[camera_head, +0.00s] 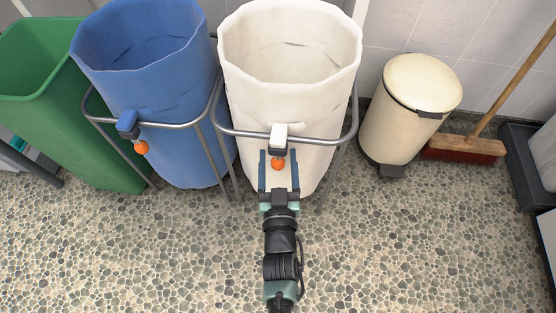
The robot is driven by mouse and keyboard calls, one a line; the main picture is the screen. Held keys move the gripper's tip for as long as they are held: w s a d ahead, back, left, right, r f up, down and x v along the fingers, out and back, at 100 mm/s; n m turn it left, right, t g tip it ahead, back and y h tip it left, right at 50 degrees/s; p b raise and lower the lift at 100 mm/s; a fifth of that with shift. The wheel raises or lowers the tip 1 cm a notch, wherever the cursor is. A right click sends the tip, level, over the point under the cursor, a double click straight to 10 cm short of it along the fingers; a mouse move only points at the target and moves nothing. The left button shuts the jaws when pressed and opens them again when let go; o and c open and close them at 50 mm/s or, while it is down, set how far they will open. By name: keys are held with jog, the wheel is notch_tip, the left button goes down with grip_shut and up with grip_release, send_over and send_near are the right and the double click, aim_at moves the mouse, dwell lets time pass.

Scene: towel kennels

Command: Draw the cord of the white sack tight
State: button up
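The white sack (236,95) hangs upright with its mouth wide open in a grey metal ring stand. A white cord lock (279,137) sits at its front, with an orange ball (278,163) hanging just below it. My gripper (279,162) reaches in from below, its two blue fingers apart on either side of the orange ball. I see a gap between the fingers and the ball. The cord itself is mostly hidden. A blue sack (170,90) stands to the left, also open, with its own blue lock (127,124) and orange ball (141,147).
A green bin (95,140) stands at the far left. A cream pedal bin (405,110) and a broom (465,147) stand right of the white sack. A dark tray (525,165) is at the right edge. The pebbled floor in front is clear.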

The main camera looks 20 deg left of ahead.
grip_shut()
dwell(0.3)
dwell(1.1)
